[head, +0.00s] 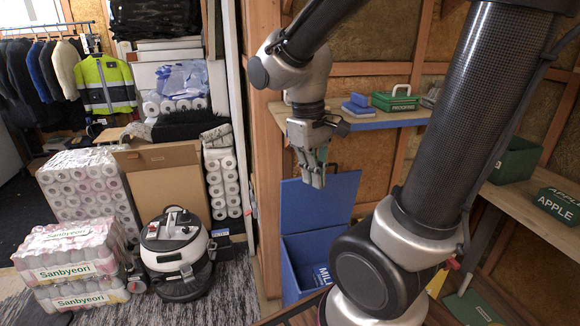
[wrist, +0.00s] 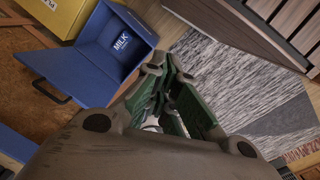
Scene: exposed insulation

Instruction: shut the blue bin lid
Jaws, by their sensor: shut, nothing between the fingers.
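The blue bin (head: 290,272), marked MILK, stands on the floor below the wall shelf, partly hidden by my arm. Its blue lid (head: 343,200) is open and stands raised at the back of the bin. In the wrist view the bin (wrist: 130,28) is at the upper left, with its open lid (wrist: 68,72) spread to the left and a dark handle on the lid's edge. My gripper (head: 318,184) points down and overlaps the lid in the head view. In the wrist view my gripper (wrist: 165,80) is right of the bin, apart from it, shut and empty.
A wooden shelf (head: 385,121) with a blue front edge holds a green case (head: 396,101) above the bin. A yellow box (wrist: 58,14) adjoins the bin. A vacuum cleaner (head: 176,252) and wrapped packs (head: 75,262) stand left. A grey rug (wrist: 235,80) lies clear.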

